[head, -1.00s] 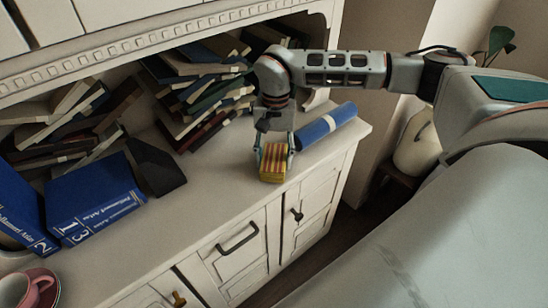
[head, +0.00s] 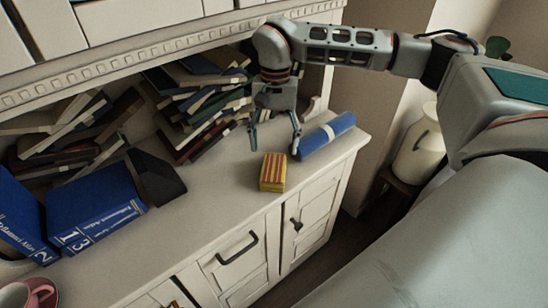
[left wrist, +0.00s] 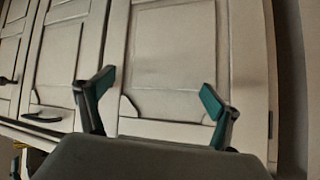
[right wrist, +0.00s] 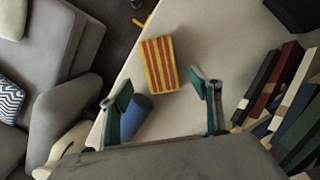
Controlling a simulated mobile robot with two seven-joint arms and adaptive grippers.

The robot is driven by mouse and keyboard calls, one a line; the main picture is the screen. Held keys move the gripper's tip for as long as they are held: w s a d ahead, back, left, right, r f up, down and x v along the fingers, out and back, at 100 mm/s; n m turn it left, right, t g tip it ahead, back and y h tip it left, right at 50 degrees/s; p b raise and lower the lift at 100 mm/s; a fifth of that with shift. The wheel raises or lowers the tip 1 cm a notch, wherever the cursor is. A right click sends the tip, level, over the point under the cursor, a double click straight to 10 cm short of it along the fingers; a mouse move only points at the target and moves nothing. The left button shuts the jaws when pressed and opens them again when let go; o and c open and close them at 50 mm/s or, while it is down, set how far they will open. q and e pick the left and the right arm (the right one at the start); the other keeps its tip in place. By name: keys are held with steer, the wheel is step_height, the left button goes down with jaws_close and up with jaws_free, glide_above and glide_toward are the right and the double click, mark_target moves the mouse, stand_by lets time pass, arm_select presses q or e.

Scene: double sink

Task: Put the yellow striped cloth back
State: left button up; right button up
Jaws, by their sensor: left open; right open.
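The yellow striped cloth (head: 272,172) is a small folded block with red stripes. It lies on the white sideboard top near the front edge. It also shows in the right wrist view (right wrist: 160,63), beyond the fingertips. My right gripper (head: 274,146) is open and empty, raised above and behind the cloth, apart from it. Its two open fingers show in the right wrist view (right wrist: 164,90). My left gripper (left wrist: 153,88) is open and empty, facing pale cabinet doors in the left wrist view. It is not seen in the head view.
A rolled blue item (head: 327,135) lies right of the cloth. Stacked books (head: 205,100) fill the shelf behind. Blue atlases (head: 95,205) and a pink cup (head: 40,292) stand at left. The sideboard top (head: 215,195) is clear left of the cloth.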

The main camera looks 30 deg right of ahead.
arm_select(q)
steer(key=shift+w+r, duration=0.1)
steer(key=shift+r, duration=0.25)
arm_select(e)
steer(key=r, duration=0.3)
steer(key=shift+w+d+r, duration=0.2)
steer(key=shift+r, duration=0.1)
steer(key=shift+s, duration=0.1)
